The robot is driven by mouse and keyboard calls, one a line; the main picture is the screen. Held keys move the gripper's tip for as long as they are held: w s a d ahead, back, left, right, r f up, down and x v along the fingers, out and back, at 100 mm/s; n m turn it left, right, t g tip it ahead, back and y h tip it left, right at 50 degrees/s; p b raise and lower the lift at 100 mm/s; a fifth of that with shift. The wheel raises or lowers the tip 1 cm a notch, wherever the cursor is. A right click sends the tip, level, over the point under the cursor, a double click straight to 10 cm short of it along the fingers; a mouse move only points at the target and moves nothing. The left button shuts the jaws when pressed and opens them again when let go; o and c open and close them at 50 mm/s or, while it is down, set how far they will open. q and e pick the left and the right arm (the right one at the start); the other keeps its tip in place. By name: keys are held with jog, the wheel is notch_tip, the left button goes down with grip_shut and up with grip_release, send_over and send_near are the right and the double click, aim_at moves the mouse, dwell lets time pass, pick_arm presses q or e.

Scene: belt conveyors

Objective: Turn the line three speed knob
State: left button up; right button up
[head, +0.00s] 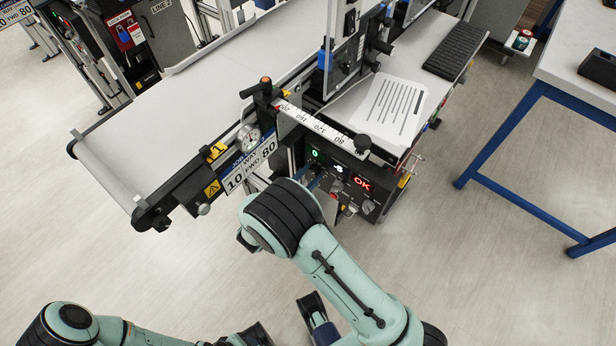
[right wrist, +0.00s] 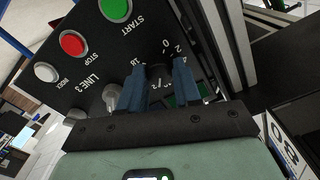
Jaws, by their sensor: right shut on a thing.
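The line three control panel (right wrist: 92,62), marked LINE 3, shows in the right wrist view. The speed knob (right wrist: 159,74) is dark, with a numbered dial around it, and sits between the two blue fingers of my right gripper (right wrist: 160,84). The gripper is shut on it; the fingers hide its sides and part of the dial. In the head view the same panel (head: 369,206) is on the front of the conveyor, and my right gripper (head: 316,184) reaches it, mostly hidden by my wrist. My left gripper (head: 258,336) is low at the bottom edge, partly cut off.
Near the knob are a green START button (right wrist: 115,8), a red STOP button (right wrist: 73,43), a white INDEX button (right wrist: 46,72) and a grey selector (right wrist: 112,96). The white belt (head: 190,100) lies behind. A blue-legged table (head: 520,110) stands right; the floor between is clear.

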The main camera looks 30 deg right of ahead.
jog(key=shift+m, duration=0.6)
jog(key=o, duration=1.1)
jog(key=shift+c, duration=0.2)
jog(key=shift+a, duration=0.1)
jog(key=v, duration=1.3)
jog(key=shift+s+a, duration=0.1)
jog(key=shift+f, duration=0.1)
